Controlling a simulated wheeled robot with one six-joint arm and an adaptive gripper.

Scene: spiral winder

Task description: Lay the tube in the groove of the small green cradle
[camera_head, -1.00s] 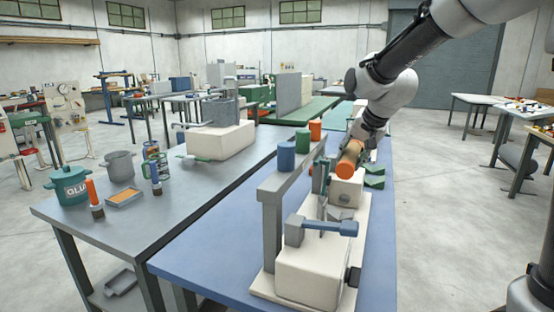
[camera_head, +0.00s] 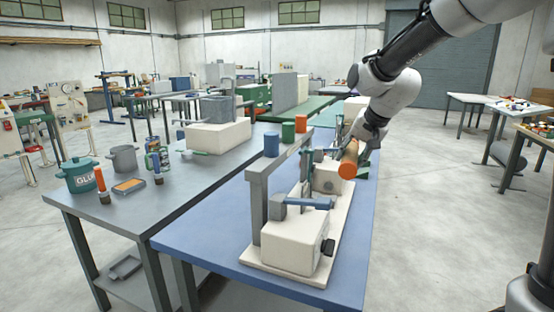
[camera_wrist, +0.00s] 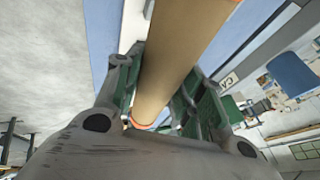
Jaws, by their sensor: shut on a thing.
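The tube (camera_head: 350,158) is a tan cylinder with an orange end facing the camera. My gripper (camera_wrist: 158,95) is shut on it, with one finger on each side in the wrist view, where the tube (camera_wrist: 180,50) runs up out of the frame. In the head view my gripper (camera_head: 359,147) holds the tube above the right side of the blue table, beside the winder. A small green piece (camera_head: 362,172), likely the cradle, shows just right of and below the tube's orange end. Its groove is hidden, and I cannot tell the gap between them.
The cream winder (camera_head: 292,240) with a grey frame and blue handle fills the near end of the blue table (camera_head: 205,228). A grey bench (camera_head: 90,215) at left holds a glue pot (camera_head: 80,176).

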